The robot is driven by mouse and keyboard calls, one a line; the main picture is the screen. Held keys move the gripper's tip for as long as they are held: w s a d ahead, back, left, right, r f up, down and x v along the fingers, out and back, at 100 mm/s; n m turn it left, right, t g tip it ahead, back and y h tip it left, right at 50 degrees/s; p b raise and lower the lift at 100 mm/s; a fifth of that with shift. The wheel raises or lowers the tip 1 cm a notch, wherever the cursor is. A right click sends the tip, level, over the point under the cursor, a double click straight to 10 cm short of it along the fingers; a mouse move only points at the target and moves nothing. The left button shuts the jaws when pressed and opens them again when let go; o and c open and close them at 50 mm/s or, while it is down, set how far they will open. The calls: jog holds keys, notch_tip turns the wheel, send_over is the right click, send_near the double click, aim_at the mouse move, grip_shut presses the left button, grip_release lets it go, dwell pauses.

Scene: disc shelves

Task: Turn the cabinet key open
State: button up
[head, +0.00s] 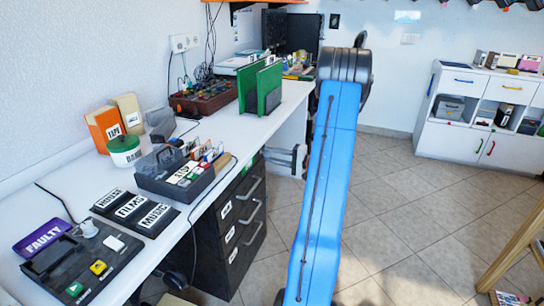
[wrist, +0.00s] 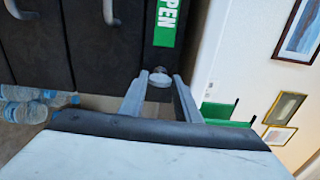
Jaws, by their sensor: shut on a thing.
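The dark cabinet (head: 246,228) with drawers stands under the white desk in the head view. Its dark front (wrist: 78,60) and metal handles fill the upper left of the wrist view. The round silver key (wrist: 159,77) sits just below the label in the wrist view. My gripper (wrist: 159,82) is shut on the key, one finger on each side. The key's shaft and lock are hidden.
The white desk (head: 60,185) above the cabinet holds a grey caddy (head: 178,180), a control box (head: 85,262) and green dividers (head: 262,85). Bottles (wrist: 35,105) show in the wrist view. Tiled floor (head: 385,215) is open to the right, before a white cabinet (head: 460,140).

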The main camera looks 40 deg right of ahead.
jog(key=shift+f, duration=0.1)
dwell(0.3)
jog(key=o, duration=1)
jog(key=shift+o, duration=0.2)
jog(key=v, duration=1.7)
jog(key=shift+s, duration=0.2)
